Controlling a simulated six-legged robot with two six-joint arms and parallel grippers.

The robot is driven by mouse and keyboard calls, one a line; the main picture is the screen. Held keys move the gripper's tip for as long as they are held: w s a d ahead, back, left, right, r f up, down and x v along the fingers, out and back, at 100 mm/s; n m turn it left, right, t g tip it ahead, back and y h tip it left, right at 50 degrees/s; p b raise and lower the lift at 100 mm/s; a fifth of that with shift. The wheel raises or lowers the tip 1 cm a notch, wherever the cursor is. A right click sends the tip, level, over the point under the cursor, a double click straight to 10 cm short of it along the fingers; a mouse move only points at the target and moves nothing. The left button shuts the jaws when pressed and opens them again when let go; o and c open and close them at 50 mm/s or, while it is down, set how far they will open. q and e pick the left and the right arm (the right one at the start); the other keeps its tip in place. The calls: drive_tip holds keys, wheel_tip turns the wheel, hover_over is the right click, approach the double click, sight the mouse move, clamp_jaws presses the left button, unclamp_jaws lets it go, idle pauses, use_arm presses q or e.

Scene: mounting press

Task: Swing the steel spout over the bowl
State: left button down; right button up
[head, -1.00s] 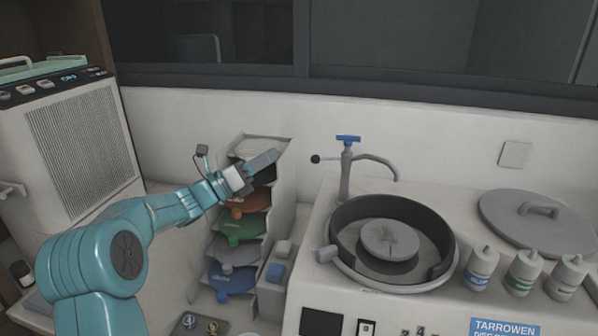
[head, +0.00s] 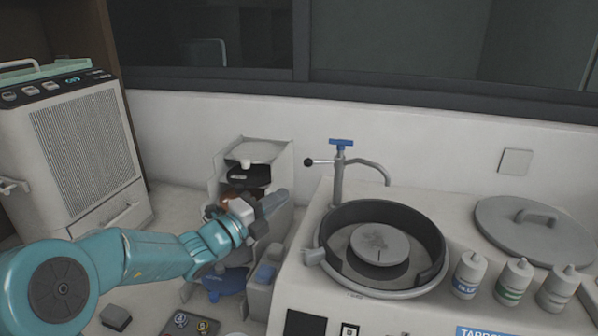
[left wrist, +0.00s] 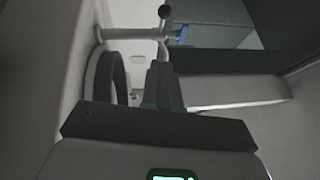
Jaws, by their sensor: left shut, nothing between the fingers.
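The steel spout (head: 372,167) is a curved pipe on an upright post (head: 338,184) with a blue handle (head: 341,143) on top. A thin lever with a dark ball knob (head: 309,162) points left from the post. The pipe's tip is near the back rim of the dark-walled bowl (head: 432,240); I cannot tell whether it is over it. My left gripper (head: 278,203) is shut and empty, left of the post and below knob height. In the left wrist view, its fingers (left wrist: 161,80) point towards the post (left wrist: 130,34) and knob (left wrist: 165,11). My right gripper is out of view.
Several bottles (head: 514,281) stand right of the bowl, in front of a grey lid (head: 530,232). A white vented unit (head: 80,145) stands at the left.

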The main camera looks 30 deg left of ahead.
use_arm(q)
drive_tip(key=p, duration=0.2)
approach(315, 163)
drive_tip(key=w+d, duration=0.2)
drive_tip(key=d, duration=0.2)
drive_tip(key=shift+w+a+r+p, duration=0.15)
drive_tip(key=shift+w+a+p, duration=0.25)
drive_tip(key=shift+w+a, duration=0.2)
drive_tip(key=shift+w+a+r+p, duration=0.15)
drive_tip(key=shift+w+a+p, duration=0.2)
drive_tip(key=shift+w+a, duration=0.3)
